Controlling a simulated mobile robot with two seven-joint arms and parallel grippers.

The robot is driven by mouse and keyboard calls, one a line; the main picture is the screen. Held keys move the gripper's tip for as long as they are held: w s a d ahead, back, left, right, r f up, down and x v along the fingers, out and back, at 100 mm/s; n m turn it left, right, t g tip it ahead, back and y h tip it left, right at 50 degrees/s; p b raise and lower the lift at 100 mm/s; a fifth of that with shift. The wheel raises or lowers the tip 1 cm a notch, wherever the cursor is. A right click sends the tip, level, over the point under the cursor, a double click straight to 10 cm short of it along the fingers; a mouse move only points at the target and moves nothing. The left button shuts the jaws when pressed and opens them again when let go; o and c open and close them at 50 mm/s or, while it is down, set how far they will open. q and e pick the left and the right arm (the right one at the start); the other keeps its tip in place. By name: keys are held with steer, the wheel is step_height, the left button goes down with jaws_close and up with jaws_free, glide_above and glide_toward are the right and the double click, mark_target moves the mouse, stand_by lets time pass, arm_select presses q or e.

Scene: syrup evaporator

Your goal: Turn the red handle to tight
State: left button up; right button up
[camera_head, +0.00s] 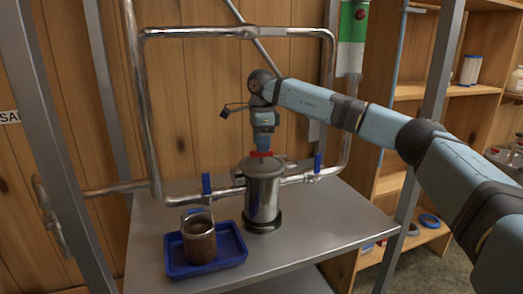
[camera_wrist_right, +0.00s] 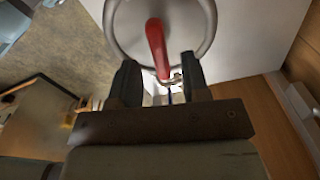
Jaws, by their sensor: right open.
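The red handle (camera_head: 262,154) sits on the lid of a round steel canister (camera_head: 263,195) that stands on the metal table. In the right wrist view the red handle (camera_wrist_right: 156,45) runs across the round steel lid (camera_wrist_right: 122,22), and its near end appears between my two fingers. My right gripper (camera_head: 263,146) is above the lid, pointing down. In the wrist view its fingers (camera_wrist_right: 158,68) are open, with visible gaps on both sides of the handle. Whether the fingertips reach down to handle height is unclear. My left gripper is not in view.
Steel pipes with blue valve handles (camera_head: 206,184) (camera_head: 317,162) flank the canister. A glass jar of brown liquid (camera_head: 198,238) stands in a blue tray (camera_head: 236,250) at the front left. Wooden shelves (camera_head: 408,92) stand right. The table's front right is clear.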

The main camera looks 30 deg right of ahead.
mark_target(262, 157)
steer(key=shift+f, duration=1.1)
jaws_close()
